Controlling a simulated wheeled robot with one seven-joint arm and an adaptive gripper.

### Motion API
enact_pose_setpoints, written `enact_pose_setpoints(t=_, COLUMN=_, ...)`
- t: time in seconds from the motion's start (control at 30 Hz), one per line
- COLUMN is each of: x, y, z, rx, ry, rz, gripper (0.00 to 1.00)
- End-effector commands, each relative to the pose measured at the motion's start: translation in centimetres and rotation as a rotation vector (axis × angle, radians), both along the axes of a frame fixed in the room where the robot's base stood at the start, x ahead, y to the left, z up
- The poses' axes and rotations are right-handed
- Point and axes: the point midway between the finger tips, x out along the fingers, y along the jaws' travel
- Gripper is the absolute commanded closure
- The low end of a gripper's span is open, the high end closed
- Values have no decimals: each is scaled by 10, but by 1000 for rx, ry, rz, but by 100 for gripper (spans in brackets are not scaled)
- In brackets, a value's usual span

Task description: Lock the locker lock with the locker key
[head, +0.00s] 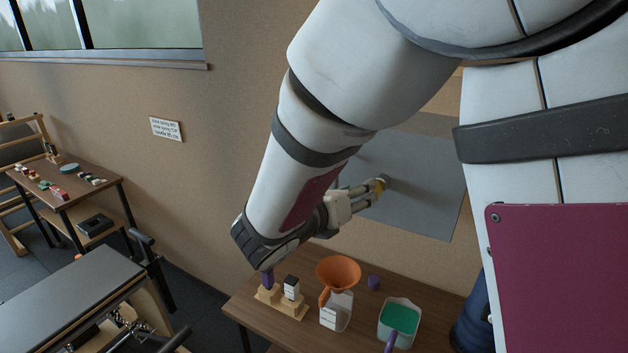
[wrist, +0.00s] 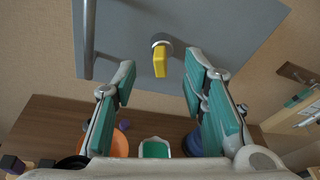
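The yellow locker key (wrist: 159,66) sits in the round silver locker lock (wrist: 162,44) on the grey locker door (wrist: 225,35) in the wrist view. My gripper (wrist: 158,80) is open, with its teal-padded fingers apart on either side of the key's lower end. I cannot tell whether the fingertips reach past it, but neither visibly touches it. In the head view my gripper (head: 372,193) is close to the grey door (head: 430,185), with the yellow key (head: 381,185) at its fingertips. The lock is mostly hidden there.
A vertical metal bar (wrist: 88,38) stands out on the door's left side. Below, a wooden table (head: 262,318) holds an orange funnel (head: 338,271), a tub of green stuff (head: 400,318), a purple piece (head: 374,283) and a wooden block stand (head: 290,309).

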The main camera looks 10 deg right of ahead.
Motion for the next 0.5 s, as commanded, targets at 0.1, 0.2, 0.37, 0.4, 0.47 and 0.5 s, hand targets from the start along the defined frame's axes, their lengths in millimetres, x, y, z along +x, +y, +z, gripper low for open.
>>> enact_pose_setpoints(t=0.1, x=15, y=-16, z=-4, rx=0, ry=0, rz=-4, gripper=61)
enact_pose_setpoints(t=0.2, x=26, y=-28, z=-8, rx=-1, ry=0, rz=-4, gripper=61)
enact_pose_setpoints(t=0.37, x=40, y=-40, z=-12, rx=1, ry=-1, rz=-3, gripper=61)
enact_pose_setpoints(t=0.4, x=43, y=-43, z=-12, rx=1, ry=-1, rz=-3, gripper=61)
enact_pose_setpoints(t=0.47, x=45, y=-45, z=-13, rx=1, ry=-1, rz=-3, gripper=61)
enact_pose_setpoints(t=0.5, x=46, y=-47, z=-14, rx=2, ry=0, rz=-2, gripper=61)
